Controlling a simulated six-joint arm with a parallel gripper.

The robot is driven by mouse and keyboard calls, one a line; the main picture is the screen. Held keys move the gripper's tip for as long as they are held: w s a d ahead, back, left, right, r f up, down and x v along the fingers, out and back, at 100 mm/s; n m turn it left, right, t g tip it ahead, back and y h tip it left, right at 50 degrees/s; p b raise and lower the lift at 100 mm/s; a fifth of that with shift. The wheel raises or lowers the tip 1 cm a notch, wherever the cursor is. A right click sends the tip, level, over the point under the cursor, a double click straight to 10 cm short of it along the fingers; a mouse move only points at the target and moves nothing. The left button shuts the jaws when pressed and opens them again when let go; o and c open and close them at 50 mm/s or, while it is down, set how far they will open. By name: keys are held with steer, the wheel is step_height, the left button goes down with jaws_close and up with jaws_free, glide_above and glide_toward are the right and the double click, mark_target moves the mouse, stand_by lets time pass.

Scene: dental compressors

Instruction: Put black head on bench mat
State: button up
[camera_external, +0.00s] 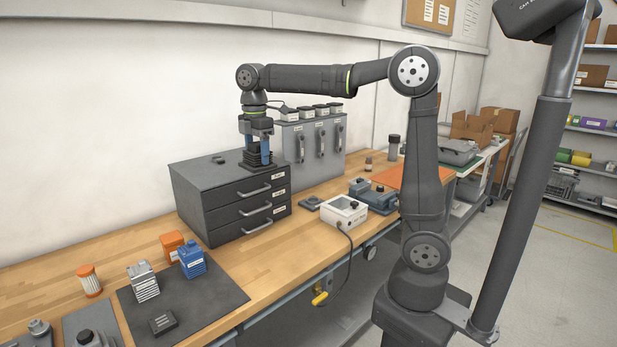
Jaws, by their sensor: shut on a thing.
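My gripper (258,156) points straight down over the top of the dark drawer cabinet (200,176). Its blue-sided fingers are shut on a black ribbed head (257,159). The head is at the cabinet's top right; I cannot tell whether it still touches the top. The dark bench mat (215,308) lies flat at the bench's front left. On it stand a silver finned head (143,282) and a blue head (192,259), and a small dark block (163,323) lies near its front.
An orange box (171,243) and an orange-white filter (90,281) stand near the mat. A white meter (343,211) with a cable is right of the cabinet. A grey cabinet (312,147) stands behind. The mat's right part is clear. An orange mat (405,182) lies farther right.

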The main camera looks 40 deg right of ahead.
steer(key=w+d, duration=0.4)
steer(key=d, duration=0.7)
steer(key=w+d+r, duration=0.1)
steer(key=w+d, duration=0.3)
steer(key=d, duration=0.6)
steer(key=w+d, duration=0.4)
steer(key=d, duration=0.7)
steer(key=s+d, duration=0.2)
steer(key=d, duration=0.9)
steer(key=s+d, duration=0.2)
steer(key=d, duration=0.9)
steer(key=s+d+f, duration=0.1)
steer(key=s+d, duration=1)
steer(key=d, duration=0.3)
steer(key=s+d, duration=1.2)
steer(key=d, duration=0.2)
step_height(320, 180, down, 18)
steer(key=shift+h, duration=0.3)
steer(key=w+f, duration=0.2)
steer(key=w, duration=0.2)
steer(key=w+f, duration=0.5)
steer(key=w, duration=0.2)
steer(key=shift+w+a+f, duration=0.2)
steer(key=shift+w+a, duration=0.1)
steer(key=shift+a, duration=0.05)
steer(key=shift+f, duration=1.9)
steer(key=shift+f, duration=0.15)
